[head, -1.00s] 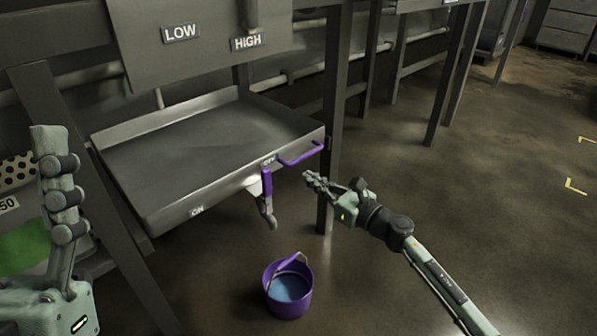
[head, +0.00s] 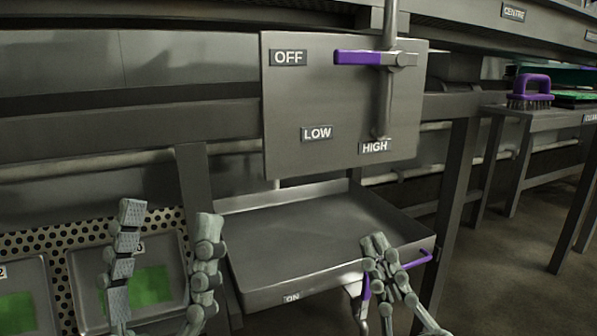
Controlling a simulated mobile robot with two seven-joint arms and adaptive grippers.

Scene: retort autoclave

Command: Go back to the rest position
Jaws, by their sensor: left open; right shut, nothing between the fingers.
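My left gripper (head: 168,215) points upward at the lower left in the head view. Its two fingers are spread wide with nothing between them. My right gripper (head: 374,240) is at the lower middle right, pointing up, its fingers together and empty. In the picture it overlaps the front right part of the grey metal basin (head: 290,245) and the purple handle (head: 415,260) there. I cannot tell whether it touches them. Both arms' lower links are cut off by the bottom edge.
A grey panel marked OFF, LOW and HIGH (head: 340,100) carries a purple lever (head: 358,58) lying level toward OFF. Trays with green squares (head: 150,285) lie at lower left. A purple brush (head: 530,88) stands on the right table. Open floor (head: 510,275) shows at right.

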